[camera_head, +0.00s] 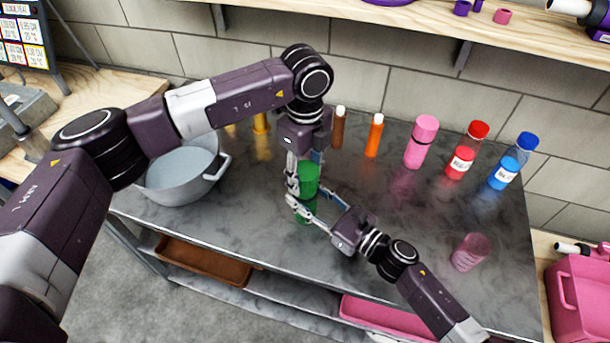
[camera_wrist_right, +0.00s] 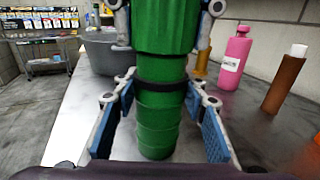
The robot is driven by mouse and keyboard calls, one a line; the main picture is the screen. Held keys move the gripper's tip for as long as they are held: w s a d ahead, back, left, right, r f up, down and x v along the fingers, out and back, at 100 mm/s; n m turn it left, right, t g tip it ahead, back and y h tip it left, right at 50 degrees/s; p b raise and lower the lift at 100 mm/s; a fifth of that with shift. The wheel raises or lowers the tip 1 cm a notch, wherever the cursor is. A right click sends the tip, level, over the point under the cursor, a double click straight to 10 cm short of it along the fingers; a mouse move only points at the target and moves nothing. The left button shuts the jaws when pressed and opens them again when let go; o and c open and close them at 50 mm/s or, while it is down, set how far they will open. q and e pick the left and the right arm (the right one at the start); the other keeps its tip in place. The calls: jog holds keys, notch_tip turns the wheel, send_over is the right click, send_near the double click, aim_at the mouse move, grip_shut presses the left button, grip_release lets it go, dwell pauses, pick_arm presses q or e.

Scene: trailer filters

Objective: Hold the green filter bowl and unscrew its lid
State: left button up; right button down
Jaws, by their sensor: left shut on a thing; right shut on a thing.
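The green filter stands upright on the dark marble table. Its wide green lid (camera_head: 309,175) is on top of the narrower green bowl (camera_head: 306,213). In the right wrist view a black ring (camera_wrist_right: 160,86) sits between the lid (camera_wrist_right: 165,25) and the ribbed bowl (camera_wrist_right: 157,125). My left gripper (camera_head: 305,172) points down from above and is shut on the lid, one finger on each side. My right gripper (camera_head: 304,205) comes from the lower right and is shut on the bowl, its blue pads on both sides. The fingers partly hide the filter in the head view.
A grey pot (camera_head: 182,175) stands at the left. Brown (camera_head: 338,128), orange (camera_head: 374,136), pink (camera_head: 421,142), red (camera_head: 467,151) and blue (camera_head: 513,161) bottles line the back. A pink translucent jar (camera_head: 470,252) stands at the right. Bare table (camera_head: 400,210) lies between.

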aim_at(305, 170)
pick_arm(q)
jog(key=shift+r, duration=2.05)
pick_arm(e)
jog(key=c, duration=1.1)
grip_release()
